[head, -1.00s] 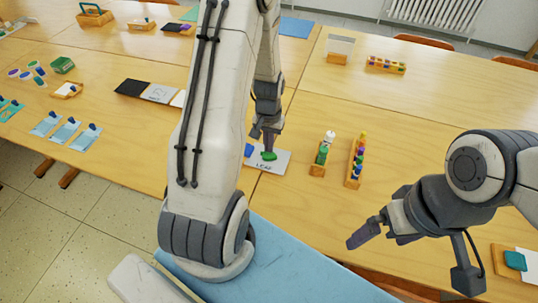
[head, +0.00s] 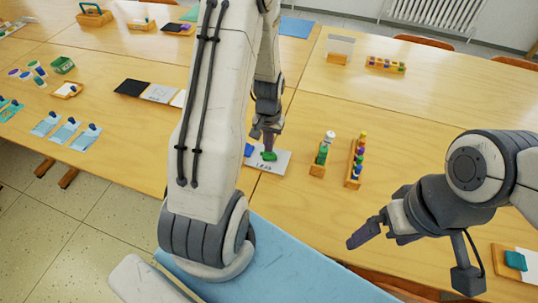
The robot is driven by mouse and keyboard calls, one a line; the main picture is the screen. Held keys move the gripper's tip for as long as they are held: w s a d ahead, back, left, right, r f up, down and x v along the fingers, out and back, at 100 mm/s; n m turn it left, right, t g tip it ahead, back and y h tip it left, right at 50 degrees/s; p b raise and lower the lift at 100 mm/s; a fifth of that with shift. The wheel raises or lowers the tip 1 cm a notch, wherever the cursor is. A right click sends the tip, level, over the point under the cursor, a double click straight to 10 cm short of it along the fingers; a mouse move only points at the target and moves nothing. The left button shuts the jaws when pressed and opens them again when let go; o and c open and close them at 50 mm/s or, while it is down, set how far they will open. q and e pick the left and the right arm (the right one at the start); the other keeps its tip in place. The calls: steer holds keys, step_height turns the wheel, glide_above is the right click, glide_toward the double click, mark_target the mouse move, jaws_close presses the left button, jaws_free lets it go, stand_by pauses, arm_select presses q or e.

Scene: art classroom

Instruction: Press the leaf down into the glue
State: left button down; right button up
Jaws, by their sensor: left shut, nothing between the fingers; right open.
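A green leaf (head: 268,156) lies on a white card (head: 276,167) with dark lettering, on the wooden table. My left gripper (head: 268,146) is shut and empty. Its fingertips point down right at the leaf and hide part of it; I cannot tell whether they touch it. Any glue under the leaf is hidden. My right gripper (head: 365,236) is open, well apart from the card, near the table's front edge at the right.
Right of the card stand a wooden holder with a green bottle (head: 321,154) and a rack of colored jars (head: 355,160). A blue item (head: 249,149) sits at the card's left. My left arm hides much of the middle.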

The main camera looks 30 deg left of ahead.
arm_select(q)
steer(key=shift+f+b, duration=0.6)
steer(key=shift+f, duration=0.25)
stand_by(0.4)
steer(key=shift+r, duration=0.15)
stand_by(0.7)
step_height(320, 180, up, 7)
steer(key=p, duration=0.6)
stand_by(0.4)
stand_by(0.3)
steer(key=s+d+r+m, duration=0.3)
steer(key=d+r, duration=0.3)
steer(key=d, duration=0.3)
steer(key=s+d+r+m, duration=0.2)
steer(key=d+r, duration=0.5)
steer(key=d, duration=0.2)
steer(key=s+d+r+m, duration=0.2)
steer(key=s+d+r, duration=0.1)
steer(key=s, duration=0.4)
steer(key=s+d+r+m+h, duration=0.1)
steer(key=s+d+r+m, duration=0.2)
steer(key=s, duration=0.4)
steer(key=shift+s+d, duration=0.15)
steer(key=shift+d, duration=0.3)
